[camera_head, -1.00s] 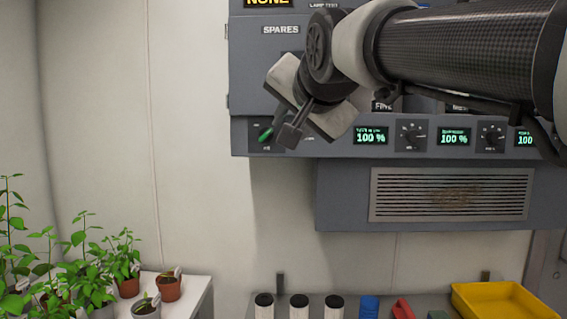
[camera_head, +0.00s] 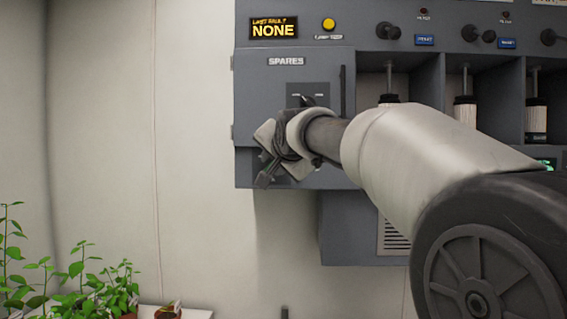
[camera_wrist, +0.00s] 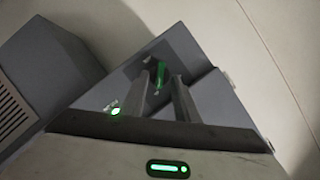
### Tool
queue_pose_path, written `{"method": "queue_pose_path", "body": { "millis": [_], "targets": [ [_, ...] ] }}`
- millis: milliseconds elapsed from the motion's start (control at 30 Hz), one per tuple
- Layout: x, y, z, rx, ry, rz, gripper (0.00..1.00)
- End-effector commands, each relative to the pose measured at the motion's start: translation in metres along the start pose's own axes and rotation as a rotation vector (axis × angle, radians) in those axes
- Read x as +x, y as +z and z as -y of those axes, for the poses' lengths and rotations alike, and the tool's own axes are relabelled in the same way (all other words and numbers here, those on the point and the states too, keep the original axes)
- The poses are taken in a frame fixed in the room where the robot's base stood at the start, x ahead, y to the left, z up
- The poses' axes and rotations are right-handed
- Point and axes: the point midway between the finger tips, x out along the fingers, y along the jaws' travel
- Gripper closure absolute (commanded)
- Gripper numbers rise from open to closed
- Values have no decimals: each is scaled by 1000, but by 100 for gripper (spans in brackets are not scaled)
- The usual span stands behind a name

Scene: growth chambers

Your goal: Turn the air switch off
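The air switch is a green lever on the lower strip of the grey panel. It shows in the wrist view (camera_wrist: 160,75), between or just beyond the fingertips. My gripper (camera_wrist: 163,78) has its two fingers apart, one on each side of the lever, with no clear contact visible. In the head view my gripper (camera_head: 268,168) is at the panel's lower left corner, and my wrist and arm hide the switch. A lit green lamp (camera_wrist: 115,112) with a small unreadable label shows left of the fingers in the wrist view.
The grey panel has a SPARES door (camera_head: 322,72) just above my gripper and several bays with filters (camera_head: 464,112) to the right. A vent box (camera_head: 345,235) hangs below. Potted plants (camera_head: 95,290) stand at the lower left. The wall left of the panel is clear.

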Motion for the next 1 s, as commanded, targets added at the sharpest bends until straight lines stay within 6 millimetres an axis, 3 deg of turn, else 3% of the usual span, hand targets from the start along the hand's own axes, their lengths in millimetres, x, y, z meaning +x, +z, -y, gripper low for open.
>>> {"method": "queue_pose_path", "body": {
  "millis": [167,467,633,1000],
  "targets": [
    [14,0,0,0,1,0,72],
    [15,0,0,0,0,-1,72],
    [15,0,0,1,0,0,100],
    [15,0,2,-30,11,1,100]
  ]
}}
